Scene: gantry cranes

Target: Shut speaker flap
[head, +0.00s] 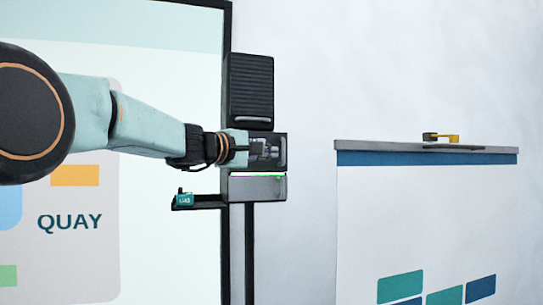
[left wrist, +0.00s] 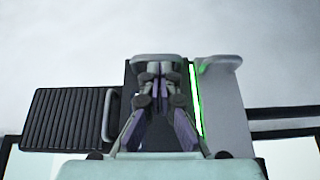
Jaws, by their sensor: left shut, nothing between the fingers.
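A black ribbed panel (head: 251,90), which looks like the speaker flap, is at the top of a dark wall unit in the head view. It also shows at the left of the left wrist view (left wrist: 62,118), with a grey handle (left wrist: 107,115) along one edge. I cannot tell whether it stands ajar. My left gripper (head: 272,152) is in front of the dark middle section, below the ribbed panel and apart from it. In the left wrist view its fingers (left wrist: 153,72) are together and empty, close to a grey handle (left wrist: 155,60). Contact is unclear. My right gripper is out of view.
A green light strip (head: 257,173) runs above a grey lower box (head: 257,188). A small teal block (head: 184,199) sits on a side ledge. A QUAY board (head: 170,225) is behind my arm. A counter (head: 425,150) with a yellow-grey object (head: 441,138) stands right.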

